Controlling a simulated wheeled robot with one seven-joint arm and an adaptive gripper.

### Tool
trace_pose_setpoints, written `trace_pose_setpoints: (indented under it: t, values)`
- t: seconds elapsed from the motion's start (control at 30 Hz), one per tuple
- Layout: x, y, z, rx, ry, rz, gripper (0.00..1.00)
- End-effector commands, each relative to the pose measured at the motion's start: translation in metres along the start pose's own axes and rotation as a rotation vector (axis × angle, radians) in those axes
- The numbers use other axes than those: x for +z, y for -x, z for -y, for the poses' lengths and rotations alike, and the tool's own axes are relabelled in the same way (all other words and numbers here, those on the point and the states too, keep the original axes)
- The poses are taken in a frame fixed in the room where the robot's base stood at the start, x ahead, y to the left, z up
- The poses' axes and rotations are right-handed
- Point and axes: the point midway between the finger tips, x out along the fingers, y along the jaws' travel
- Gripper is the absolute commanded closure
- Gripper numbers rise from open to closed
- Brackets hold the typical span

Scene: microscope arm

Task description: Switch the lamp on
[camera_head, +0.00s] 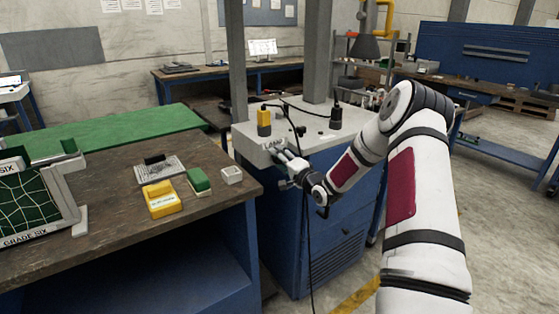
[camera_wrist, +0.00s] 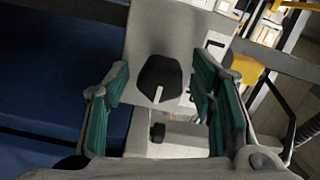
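A pale grey panel with a "LAMP" label (camera_head: 273,146) forms the front of a grey bench top on a blue cabinet. My gripper (camera_head: 284,158) is at this panel, just below and beside the label. In the wrist view, a black rotary knob (camera_wrist: 159,79) with a white pointer line stands on the pale panel. The open fingers of my gripper (camera_wrist: 163,92), with green pads, lie on either side of the knob, with gaps visible. A smaller black knob or fitting (camera_wrist: 157,132) shows below it. In the head view my gripper hides the knob.
A yellow-topped bottle-like part (camera_head: 264,121) and a black one (camera_head: 336,117) stand on the bench top, with black cables between. A wooden table (camera_head: 110,215) on the left holds a yellow block (camera_head: 161,199) and a green block (camera_head: 199,181). A grey post (camera_head: 238,60) rises behind.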

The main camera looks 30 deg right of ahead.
Motion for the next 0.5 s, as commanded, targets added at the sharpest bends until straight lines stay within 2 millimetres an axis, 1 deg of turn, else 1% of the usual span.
trace_pose_setpoints:
  t: [0.17,0.27,0.37,0.5]
  values:
    - [0.0,0.002,0.0,0.0,0.001,0.0,0.49]
    - [-0.001,0.01,0.0,0.001,0.001,-0.001,0.49]
    - [-0.001,0.026,0.0,0.002,0.0,-0.001,0.49]
    - [-0.001,0.055,0.0,0.003,-0.001,-0.001,0.49]
